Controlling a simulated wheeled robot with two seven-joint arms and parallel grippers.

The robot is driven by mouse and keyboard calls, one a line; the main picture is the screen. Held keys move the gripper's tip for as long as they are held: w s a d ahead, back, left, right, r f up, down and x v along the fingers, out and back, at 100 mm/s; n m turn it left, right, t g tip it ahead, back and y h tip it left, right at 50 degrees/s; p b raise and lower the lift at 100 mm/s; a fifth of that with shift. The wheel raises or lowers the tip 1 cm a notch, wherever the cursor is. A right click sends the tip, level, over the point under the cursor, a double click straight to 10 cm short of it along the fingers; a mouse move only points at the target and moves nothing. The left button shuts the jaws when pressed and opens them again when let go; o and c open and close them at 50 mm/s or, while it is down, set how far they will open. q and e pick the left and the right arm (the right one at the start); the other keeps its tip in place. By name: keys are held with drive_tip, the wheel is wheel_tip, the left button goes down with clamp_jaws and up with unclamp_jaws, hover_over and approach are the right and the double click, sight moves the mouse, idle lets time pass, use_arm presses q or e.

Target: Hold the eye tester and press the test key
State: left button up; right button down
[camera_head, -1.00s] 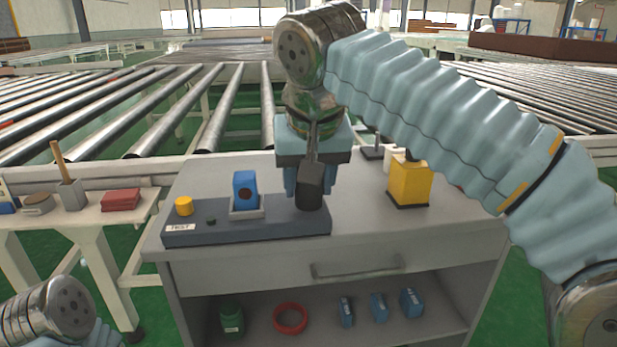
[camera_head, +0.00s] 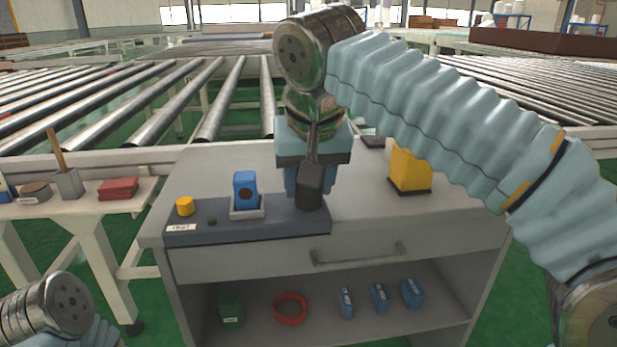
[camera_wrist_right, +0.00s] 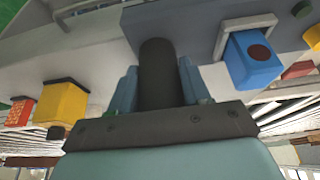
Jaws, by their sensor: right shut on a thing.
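My right gripper (camera_head: 309,185) is shut on a black cylindrical device (camera_head: 309,192), which looks like the eye tester. The device is upright at the right end of a dark grey base (camera_head: 280,222) on the cabinet top; I cannot tell whether it touches the base. The right wrist view shows the black cylinder (camera_wrist_right: 160,75) between both blue fingers. A blue block (camera_head: 245,188) with a dark red round spot stands in a pale holder left of the gripper. A small dark green button (camera_head: 211,221) and a yellow cylinder (camera_head: 185,206) are further left. My left gripper is outside the view.
A yellow box (camera_head: 409,168) stands on the cabinet top (camera_head: 370,210) to the right. The shelf below holds a green jar (camera_head: 231,308), a red ring (camera_head: 290,309) and blue boxes (camera_head: 380,297). A side table (camera_head: 80,200) stands left. Roller conveyors (camera_head: 180,100) lie behind.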

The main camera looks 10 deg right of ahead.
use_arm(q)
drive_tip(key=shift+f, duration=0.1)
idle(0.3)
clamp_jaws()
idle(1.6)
